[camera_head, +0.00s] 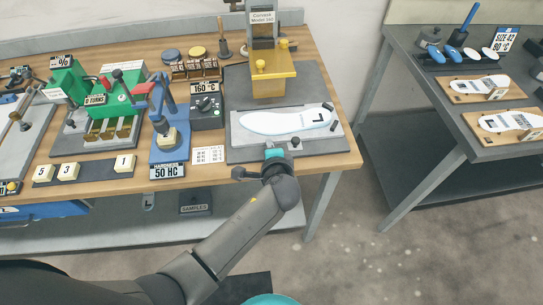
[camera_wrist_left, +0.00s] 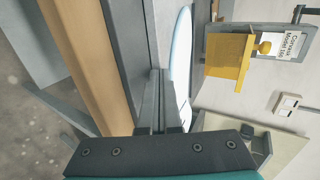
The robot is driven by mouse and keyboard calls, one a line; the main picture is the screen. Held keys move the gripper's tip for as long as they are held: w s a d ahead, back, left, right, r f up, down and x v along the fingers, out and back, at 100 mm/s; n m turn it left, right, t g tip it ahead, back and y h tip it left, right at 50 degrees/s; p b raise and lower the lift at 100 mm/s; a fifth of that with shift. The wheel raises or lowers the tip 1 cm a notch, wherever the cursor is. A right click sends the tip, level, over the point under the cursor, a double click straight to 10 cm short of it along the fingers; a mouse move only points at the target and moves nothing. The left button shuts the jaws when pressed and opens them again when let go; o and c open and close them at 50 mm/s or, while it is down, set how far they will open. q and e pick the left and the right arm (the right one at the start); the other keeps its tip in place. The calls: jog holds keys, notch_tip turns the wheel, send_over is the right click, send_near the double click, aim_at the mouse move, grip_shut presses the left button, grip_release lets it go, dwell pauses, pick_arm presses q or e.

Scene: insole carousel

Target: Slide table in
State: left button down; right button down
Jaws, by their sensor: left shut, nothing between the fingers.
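The sliding table (camera_head: 247,145) is a light grey plate at the front of the press, on a darker grey base. A white insole (camera_head: 285,122) marked "L" lies on it, and its edge also shows in the left wrist view (camera_wrist_left: 181,60). My left gripper (camera_head: 274,155) is at the table's front edge, with its fingers (camera_wrist_left: 160,88) shut and empty. I cannot tell whether they touch the table. A small dark knob (camera_head: 295,141) is just right of the gripper. The yellow press head (camera_head: 272,83) stands behind the insole and shows in the left wrist view (camera_wrist_left: 229,60). My right gripper is not in view.
A control box reading 160 °C (camera_head: 206,112) stands left of the press. A blue hardness tester (camera_head: 168,150) and green machine (camera_head: 115,95) are farther left. A second table (camera_head: 493,140) with insoles on boards stands right, across a floor gap.

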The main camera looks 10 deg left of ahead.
aim_at(263, 109)
pick_arm(q)
jog(key=w+a+b, duration=0.1)
jog(key=w, duration=0.2)
jog(key=w+a+b, duration=0.1)
jog(key=w, duration=0.3)
jog(key=w+a+b, duration=0.1)
jog(key=w, duration=0.3)
jog(key=shift+a+f, duration=0.1)
jog(key=shift+a, duration=0.2)
jog(key=shift+w+a, duration=0.15)
jog(key=shift+w, duration=0.4)
jog(key=shift+r, duration=0.2)
jog(key=shift+a, duration=0.1)
